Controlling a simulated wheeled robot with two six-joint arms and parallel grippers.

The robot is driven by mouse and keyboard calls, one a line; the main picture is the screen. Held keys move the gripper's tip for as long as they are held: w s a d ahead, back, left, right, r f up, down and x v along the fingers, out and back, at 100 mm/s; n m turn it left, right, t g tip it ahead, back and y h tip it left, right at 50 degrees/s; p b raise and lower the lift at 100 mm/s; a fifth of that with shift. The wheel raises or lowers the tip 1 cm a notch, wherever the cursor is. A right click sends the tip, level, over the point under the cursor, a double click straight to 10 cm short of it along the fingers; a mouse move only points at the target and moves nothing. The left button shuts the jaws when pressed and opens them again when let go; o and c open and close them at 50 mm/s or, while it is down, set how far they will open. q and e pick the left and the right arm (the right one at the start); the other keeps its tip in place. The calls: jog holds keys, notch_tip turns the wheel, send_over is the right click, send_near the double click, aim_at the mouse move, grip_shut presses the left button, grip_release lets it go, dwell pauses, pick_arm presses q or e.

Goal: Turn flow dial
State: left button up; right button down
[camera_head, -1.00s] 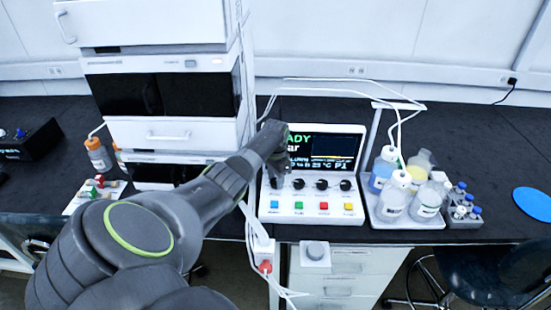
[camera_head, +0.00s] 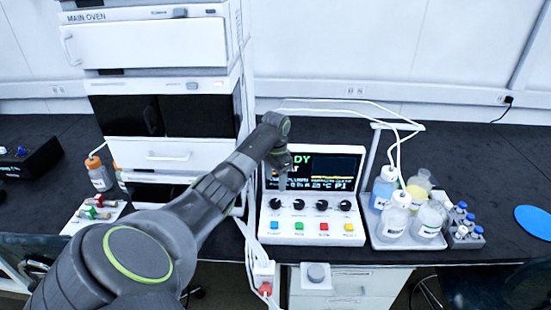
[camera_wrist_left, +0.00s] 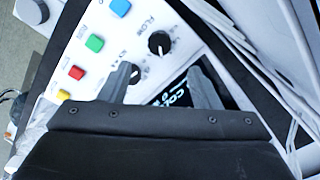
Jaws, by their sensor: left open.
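The white control console (camera_head: 312,216) has a row of several black dials below a screen. The flow dial (camera_head: 275,204) is the leftmost. In the left wrist view the flow dial (camera_wrist_left: 159,43) has a white pointer mark and the label FLOW beside it. My left gripper (camera_head: 283,186) points down just above and behind this dial, apart from it. In the left wrist view the left gripper (camera_wrist_left: 162,78) is open, with nothing held between its fingers. The flow dial lies beyond the fingertips. A second dial is partly hidden by one finger. My right gripper is not in view.
Coloured buttons (camera_head: 299,226) line the console's front. Bottles (camera_head: 394,215) with tubing stand in a tray (camera_head: 405,243) to its right. The instrument stack (camera_head: 165,125) stands left of the console. A grey knob box (camera_head: 316,275) hangs at the bench's front edge.

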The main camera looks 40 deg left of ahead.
pick_arm(q)
notch_tip(320, 180, up, 8)
jog(key=shift+b, duration=0.4)
dwell(0.3)
